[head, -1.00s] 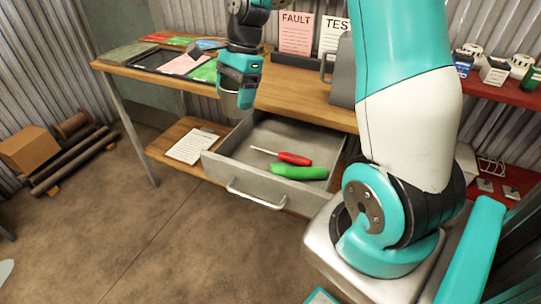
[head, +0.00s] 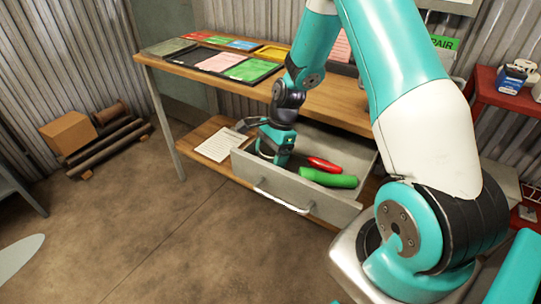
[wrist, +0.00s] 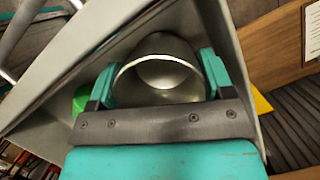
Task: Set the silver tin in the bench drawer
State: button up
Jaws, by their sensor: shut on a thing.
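The silver tin (wrist: 160,70) is a round, open-topped metal can, seen between my fingers in the wrist view. My gripper (wrist: 158,85) is shut on it, one teal finger on each side. In the head view my gripper (head: 270,157) reaches down into the left part of the open bench drawer (head: 300,192), and the tin is mostly hidden there. The drawer's grey walls surround the tin in the wrist view. Whether the tin touches the drawer floor cannot be told.
A paper sheet (head: 218,145) lies on the lower shelf left of the drawer. The wooden bench top (head: 335,99) overhangs the drawer's back.

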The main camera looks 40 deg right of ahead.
jog(key=shift+f, duration=0.2)
jog(key=o, duration=0.7)
jog(key=shift+c, duration=0.2)
jog(key=v, duration=1.2)
jog(key=s+a+r+n, duration=0.3)
jog(key=a+r+n, duration=0.1)
jog(key=a+n, duration=0.25)
jog(key=s+a+r+n, duration=0.3)
jog(key=a+r+n, duration=0.2)
jog(key=a, duration=0.2)
jog(key=s+a+r+n, duration=0.2)
jog(key=s+a+n, duration=0.3)
jog(key=s+n, duration=0.2)
jog(key=s+a+r+n, duration=0.2)
jog(key=s+a+n, duration=0.3)
jog(key=s+n, duration=0.2)
jog(key=shift+s+a+y+p, duration=0.15)
jog(key=shift+s+y+p, duration=0.25)
jog(key=shift+s, duration=0.45)
